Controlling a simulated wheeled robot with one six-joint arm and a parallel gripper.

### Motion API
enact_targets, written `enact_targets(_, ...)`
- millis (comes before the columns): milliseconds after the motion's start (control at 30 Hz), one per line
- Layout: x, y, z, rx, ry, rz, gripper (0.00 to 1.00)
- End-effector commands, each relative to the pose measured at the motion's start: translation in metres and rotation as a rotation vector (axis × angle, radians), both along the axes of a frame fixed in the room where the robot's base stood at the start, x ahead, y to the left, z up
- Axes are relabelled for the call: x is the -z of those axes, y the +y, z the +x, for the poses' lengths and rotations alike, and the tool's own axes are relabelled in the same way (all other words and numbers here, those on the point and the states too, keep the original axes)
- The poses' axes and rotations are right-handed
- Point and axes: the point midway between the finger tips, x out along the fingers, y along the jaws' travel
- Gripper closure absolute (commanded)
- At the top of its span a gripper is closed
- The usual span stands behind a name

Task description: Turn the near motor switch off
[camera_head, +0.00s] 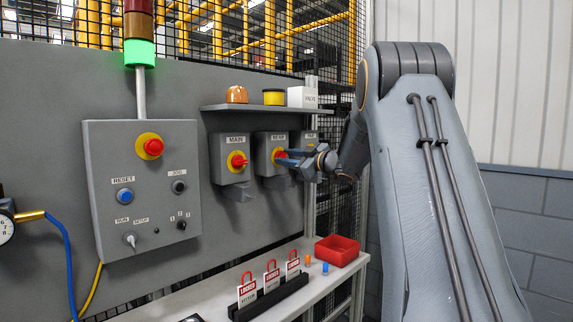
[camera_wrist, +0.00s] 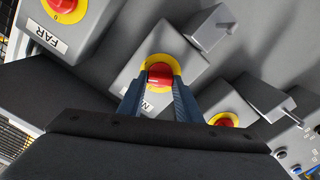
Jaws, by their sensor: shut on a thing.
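The near motor switch (camera_head: 263,148) is the middle of three grey boxes on the wall panel, with a yellow disc and a red knob. In the wrist view its red knob (camera_wrist: 160,72) sits in the middle of the yellow ring. My gripper (camera_head: 285,158) reaches it from the right. In the wrist view my two blue fingers (camera_wrist: 158,85) are on either side of the red knob and shut on it. The fingers hide part of the knob and the box's label.
The main switch (camera_head: 228,173) is close on the left, the far switch (camera_wrist: 66,10) on the other side, partly behind my gripper in the head view. A shelf (camera_head: 262,107) is just above. Below, a bench holds red padlock tags (camera_head: 271,279) and a red bin (camera_head: 337,250). The stack light (camera_head: 140,53) glows green.

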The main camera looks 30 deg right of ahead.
Motion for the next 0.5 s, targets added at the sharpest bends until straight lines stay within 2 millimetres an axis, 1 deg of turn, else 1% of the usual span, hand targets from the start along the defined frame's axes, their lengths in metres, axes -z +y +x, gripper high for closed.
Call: enact_targets(500,0.0005,0.0021,0.0011,0.001,-0.174,-0.461,0.91)
